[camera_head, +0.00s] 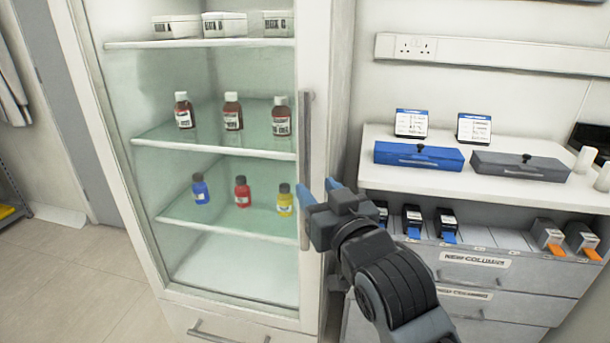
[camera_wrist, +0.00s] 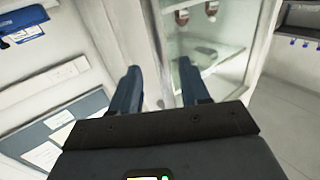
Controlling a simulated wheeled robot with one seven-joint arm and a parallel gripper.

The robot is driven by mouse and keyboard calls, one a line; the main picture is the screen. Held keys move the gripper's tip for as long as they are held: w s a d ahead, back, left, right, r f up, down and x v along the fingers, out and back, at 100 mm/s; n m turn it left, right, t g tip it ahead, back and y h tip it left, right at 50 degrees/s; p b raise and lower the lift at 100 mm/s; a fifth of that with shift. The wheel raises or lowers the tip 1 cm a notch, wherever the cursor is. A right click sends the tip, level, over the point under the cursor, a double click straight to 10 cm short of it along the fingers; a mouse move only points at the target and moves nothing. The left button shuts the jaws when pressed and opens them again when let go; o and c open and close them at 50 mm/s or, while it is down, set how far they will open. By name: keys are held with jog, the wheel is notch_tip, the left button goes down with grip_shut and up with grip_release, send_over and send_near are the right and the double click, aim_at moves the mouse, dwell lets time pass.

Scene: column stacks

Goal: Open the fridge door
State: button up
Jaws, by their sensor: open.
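The fridge (camera_head: 318,60) is a tall white cabinet at left centre in the head view, with a glass front that appears shut. Its vertical grey bar handle (camera_head: 306,125) runs along the right edge of the door. My gripper (camera_head: 320,190) is open at the lower half of the handle, its blue fingertips close to the bar. In the wrist view, my open fingers (camera_wrist: 160,70) straddle the pale door frame, with the glass (camera_wrist: 222,70) to the right. I cannot tell whether the bar lies between the fingers or whether they touch it.
Shelves inside hold brown bottles (camera_head: 232,118), small coloured bottles (camera_head: 242,192) and white boxes (camera_head: 223,25). A counter (camera_head: 500,188) with a blue case (camera_head: 418,155) and a grey case (camera_head: 520,165) stands close on the right. The floor (camera_head: 70,275) at front left is clear.

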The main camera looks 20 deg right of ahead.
aim_at(307, 178)
jog(key=w+p, duration=0.1)
jog(key=w, duration=0.5)
jog(key=shift+w+d, duration=0.15)
jog(key=shift+w, duration=0.25)
jog(key=shift+c, duration=0.4)
grip_shut()
